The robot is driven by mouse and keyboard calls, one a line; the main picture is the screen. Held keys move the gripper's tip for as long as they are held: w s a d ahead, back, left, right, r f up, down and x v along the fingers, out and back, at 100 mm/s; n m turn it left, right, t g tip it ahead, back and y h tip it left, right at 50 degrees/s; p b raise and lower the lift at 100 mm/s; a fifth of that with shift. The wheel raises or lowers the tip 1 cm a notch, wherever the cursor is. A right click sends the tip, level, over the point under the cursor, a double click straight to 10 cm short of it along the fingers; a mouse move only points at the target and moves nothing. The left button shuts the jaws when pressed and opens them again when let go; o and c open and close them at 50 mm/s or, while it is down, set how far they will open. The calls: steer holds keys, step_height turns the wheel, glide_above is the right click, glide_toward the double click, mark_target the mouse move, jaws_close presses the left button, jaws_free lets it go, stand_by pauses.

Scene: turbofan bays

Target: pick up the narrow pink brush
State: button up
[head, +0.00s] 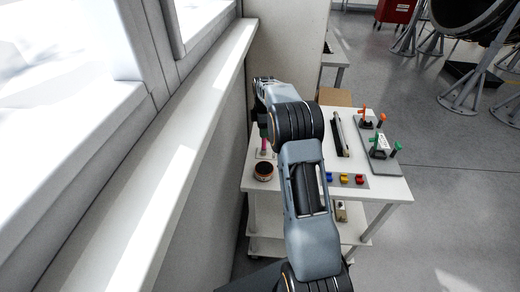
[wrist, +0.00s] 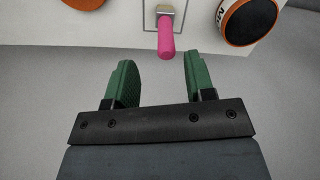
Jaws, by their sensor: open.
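The narrow pink brush (wrist: 166,40) shows in the wrist view, its pink handle pointing toward my gripper and its other end at a grey metal piece (wrist: 165,11) on a pale square plate. In the head view a small pink part of the brush (head: 264,143) shows at the left end of the white table. My gripper (wrist: 160,64) has two green fingers, spread apart with nothing between them. The handle's near end lies just ahead of the fingertips, roughly in line with the gap. In the head view the arm hides most of the gripper.
A round dark jar with an orange rim (head: 263,171) stands close to the brush; it also shows in the wrist view (wrist: 248,20). The white table (head: 392,189) holds a grey board with orange and green parts (head: 380,160). A window ledge (head: 185,130) runs along the left.

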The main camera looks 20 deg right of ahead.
mark_target(264, 149)
steer(key=f, duration=0.2)
steer(key=f+p, duration=0.1)
steer(key=f, duration=0.1)
steer(key=shift+s, duration=0.3)
steer(key=shift+f, duration=0.65)
jaws_close()
